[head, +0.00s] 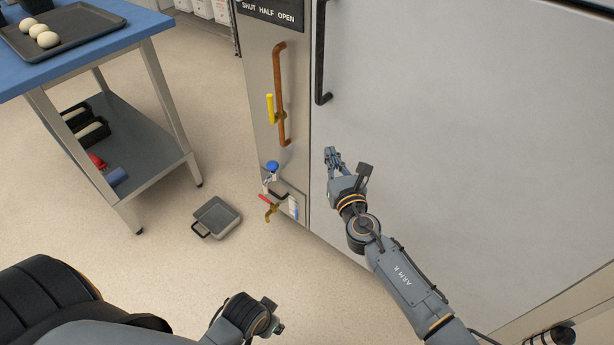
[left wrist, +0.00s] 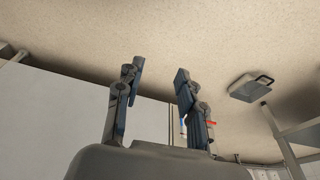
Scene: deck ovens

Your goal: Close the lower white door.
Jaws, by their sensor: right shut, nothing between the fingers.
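The lower white door (head: 460,130) fills the right of the head view as a large flat panel. A black bar handle (head: 321,50) stands near its left edge. That edge lies along the steel side panel, and I cannot make out a clear gap. My right gripper (head: 332,158) is shut and empty, in front of the door near its left edge, below the handle. I cannot tell whether it touches the door. My left gripper (head: 278,318) is low in the head view, away from the door. In the left wrist view its fingers (left wrist: 157,95) stand apart with nothing between them.
The steel side panel (head: 262,100) carries a copper pipe (head: 281,90), a yellow lever and small valves. A blue-topped table (head: 100,60) stands at the left.

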